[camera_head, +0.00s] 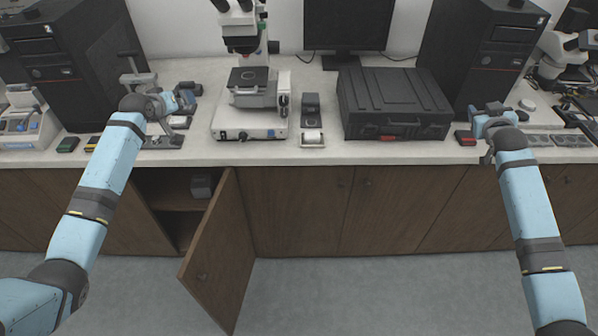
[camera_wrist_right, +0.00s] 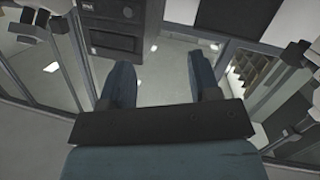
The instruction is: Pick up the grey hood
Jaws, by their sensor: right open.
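I cannot surely pick out the grey hood. A small grey object (camera_head: 201,186) sits inside the open cabinet at the left of the head view, partly shaded; I cannot tell whether it is the hood. My right gripper (camera_wrist_right: 162,75) is open, with nothing between its two blue fingers in the right wrist view. In the head view it is over the right part of the counter, well away from the cabinet. My left gripper (camera_head: 184,96) is over the left part of the counter; its fingers are too small to read.
The cabinet door (camera_head: 212,250) stands open towards me. On the counter (camera_head: 345,155) are a microscope (camera_head: 250,120), a black case (camera_head: 393,104), a red-topped box (camera_head: 465,138) and two computer towers (camera_head: 485,55). The floor (camera_head: 360,295) in front is clear.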

